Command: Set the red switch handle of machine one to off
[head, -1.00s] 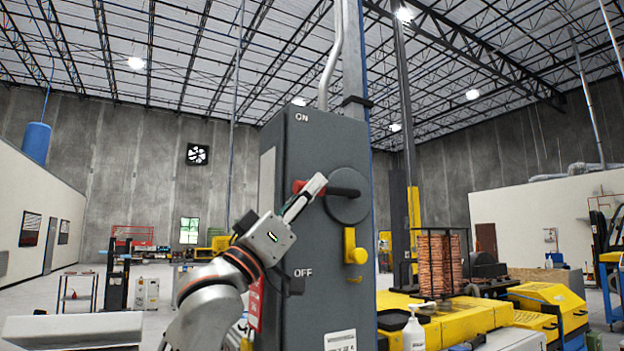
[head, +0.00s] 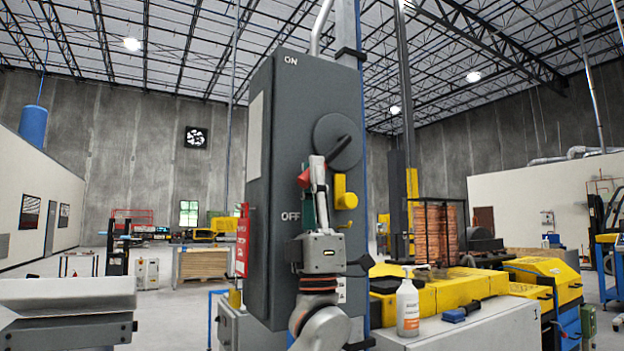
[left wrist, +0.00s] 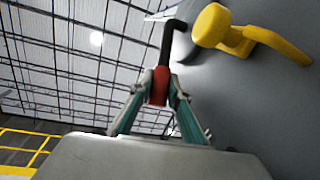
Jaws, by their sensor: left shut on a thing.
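The grey switch box (head: 270,210) of the machine stands in the middle of the head view, with ON marked near its top and OFF lower down. A dark lever (head: 341,147) sits on a round grey disc (head: 330,128) and slopes down to the left. It ends in a red handle (head: 304,179). My left gripper (head: 314,172) comes up from below and is shut on the red handle. The left wrist view shows the red handle (left wrist: 159,84) between both fingers (left wrist: 158,98), with the dark lever (left wrist: 170,42) above. My right gripper is not in view.
A yellow knob (head: 345,194) sticks out of the box just right of my gripper, and it also shows in the left wrist view (left wrist: 212,27). A white bottle (head: 408,305) and a blue brush (head: 459,312) stand on the bench at lower right.

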